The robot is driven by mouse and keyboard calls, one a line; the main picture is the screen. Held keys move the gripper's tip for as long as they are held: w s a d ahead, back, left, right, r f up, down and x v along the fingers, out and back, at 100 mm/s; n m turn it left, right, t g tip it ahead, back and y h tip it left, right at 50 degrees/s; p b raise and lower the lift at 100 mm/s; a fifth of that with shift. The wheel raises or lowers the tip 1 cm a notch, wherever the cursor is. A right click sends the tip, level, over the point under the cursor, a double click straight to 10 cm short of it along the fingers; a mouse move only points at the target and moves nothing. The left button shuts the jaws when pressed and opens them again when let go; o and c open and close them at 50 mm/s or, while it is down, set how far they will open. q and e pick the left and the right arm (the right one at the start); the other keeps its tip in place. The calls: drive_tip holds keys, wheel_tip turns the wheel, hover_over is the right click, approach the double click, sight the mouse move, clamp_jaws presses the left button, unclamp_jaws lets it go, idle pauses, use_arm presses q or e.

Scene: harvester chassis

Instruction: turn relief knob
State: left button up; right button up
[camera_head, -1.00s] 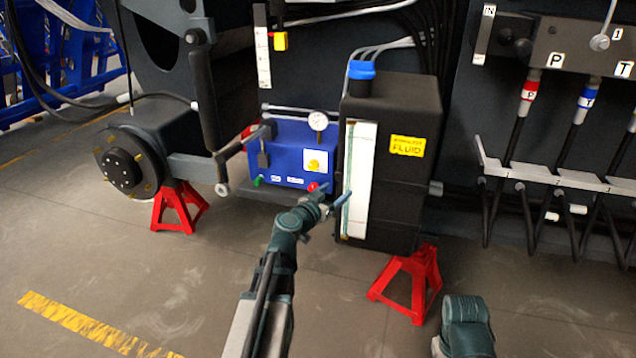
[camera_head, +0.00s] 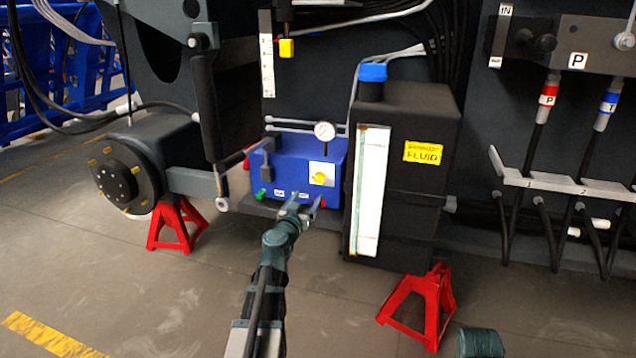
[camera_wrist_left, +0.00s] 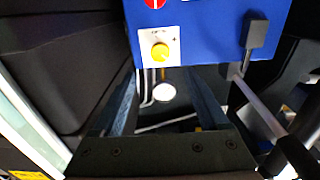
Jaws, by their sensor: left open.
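The blue valve block (camera_head: 290,160) sits between the wheel hub and the black fluid tank. On its front is a yellow knob (camera_head: 319,179) on a white plate, which also shows in the left wrist view (camera_wrist_left: 160,52). My left gripper (camera_head: 305,206) is open and empty, in front of the block's lower edge and below the knob in the head view. In the left wrist view the open fingers (camera_wrist_left: 162,78) point at the block, with the knob between their lines and apart from them. My right gripper is not seen; only a green arm part shows at the bottom right.
The black tank (camera_head: 410,150) with its blue cap stands right of the block. A pressure gauge (camera_head: 325,131) rises above the block, and a dark lever (camera_head: 266,158) is at its left. Red stands (camera_head: 420,305) support the chassis.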

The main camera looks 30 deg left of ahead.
sight(318, 180)
use_arm(q)
drive_tip(key=x, duration=1.1)
drive_tip(key=shift+w, duration=0.3)
clamp_jaws()
